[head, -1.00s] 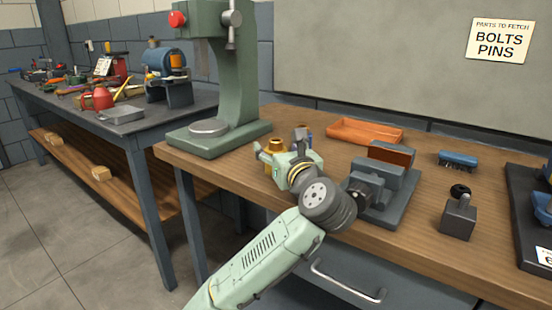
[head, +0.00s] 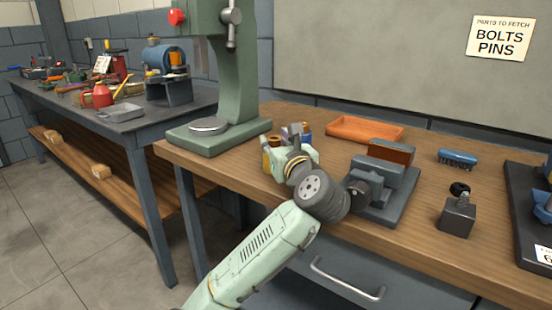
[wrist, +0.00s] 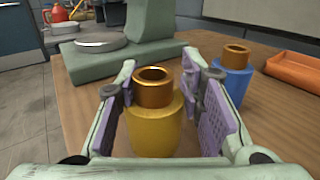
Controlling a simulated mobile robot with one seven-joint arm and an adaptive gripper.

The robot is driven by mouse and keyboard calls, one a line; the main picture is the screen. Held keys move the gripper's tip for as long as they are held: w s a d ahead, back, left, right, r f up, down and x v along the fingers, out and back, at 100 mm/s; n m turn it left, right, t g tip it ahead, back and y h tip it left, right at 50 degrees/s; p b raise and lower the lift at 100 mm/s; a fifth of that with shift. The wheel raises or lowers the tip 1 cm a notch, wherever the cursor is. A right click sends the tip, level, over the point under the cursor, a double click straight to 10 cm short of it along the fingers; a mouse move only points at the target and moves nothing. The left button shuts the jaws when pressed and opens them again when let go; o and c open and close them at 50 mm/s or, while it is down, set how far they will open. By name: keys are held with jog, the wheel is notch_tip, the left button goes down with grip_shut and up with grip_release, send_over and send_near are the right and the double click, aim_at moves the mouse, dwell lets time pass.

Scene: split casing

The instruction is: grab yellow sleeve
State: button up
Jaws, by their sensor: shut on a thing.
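The yellow sleeve (wrist: 156,125) is a short upright cylinder with a copper-brown hollow collar on top. In the wrist view it stands between the purple-padded fingers of my gripper (wrist: 163,108), which is shut on it. In the head view my gripper (head: 287,148) is at the left part of the wooden bench, and the sleeve (head: 267,158) shows only partly behind it. The sleeve's lower end is hidden, so I cannot tell whether it touches the bench.
A blue sleeve (wrist: 231,84) with a similar collar stands close to the right of my gripper. The green press (head: 232,110) is behind on the left. An orange tray (head: 365,130) lies at the back. A grey vise-like fixture (head: 378,185) sits right of my wrist.

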jog(key=shift+a, duration=0.15)
grip_shut()
jog(key=shift+r, duration=0.2)
dwell(0.3)
